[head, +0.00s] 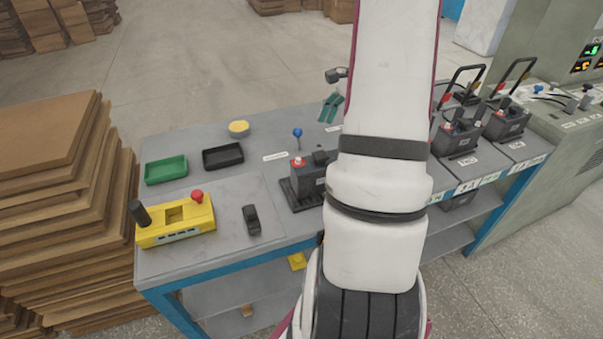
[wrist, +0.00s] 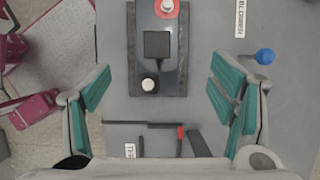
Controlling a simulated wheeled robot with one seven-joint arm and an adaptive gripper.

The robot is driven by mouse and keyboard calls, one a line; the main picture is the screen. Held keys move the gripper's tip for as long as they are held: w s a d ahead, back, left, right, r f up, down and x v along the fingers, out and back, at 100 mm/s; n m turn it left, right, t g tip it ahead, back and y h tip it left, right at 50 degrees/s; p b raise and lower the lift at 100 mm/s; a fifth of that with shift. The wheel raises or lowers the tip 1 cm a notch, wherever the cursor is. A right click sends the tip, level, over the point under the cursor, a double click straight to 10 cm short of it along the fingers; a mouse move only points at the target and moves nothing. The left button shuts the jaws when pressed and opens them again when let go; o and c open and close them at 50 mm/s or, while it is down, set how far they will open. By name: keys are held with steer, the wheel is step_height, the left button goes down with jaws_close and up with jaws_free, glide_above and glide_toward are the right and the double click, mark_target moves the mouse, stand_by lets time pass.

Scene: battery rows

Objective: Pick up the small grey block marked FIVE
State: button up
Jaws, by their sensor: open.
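I cannot read FIVE on any block in either view. A dark grey block (wrist: 157,72) lies in the upper middle of the wrist view, with a red-ringed terminal and a black-and-white terminal. It looks like the block on a dark base (head: 306,181) in the head view, partly covered by my arm. My gripper (wrist: 166,95) is open and empty, its teal fingers wide apart left and right of the block's near end. I cannot tell its height above.
Two handled grey blocks (head: 456,139) (head: 507,122) stand on the right of the grey bench. A yellow box (head: 178,219) with a red button, a green tray (head: 166,170), a black tray (head: 223,156) and a blue-knobbed lever (head: 298,134) stand on the left part.

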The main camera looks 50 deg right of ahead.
mark_target(315, 168)
steer(key=x, duration=1.3)
steer(key=shift+s+a+f, duration=0.1)
steer(key=shift+a+f, duration=0.1)
steer(key=shift+a, duration=0.05)
steer(key=shift+r, duration=0.1)
jaws_close()
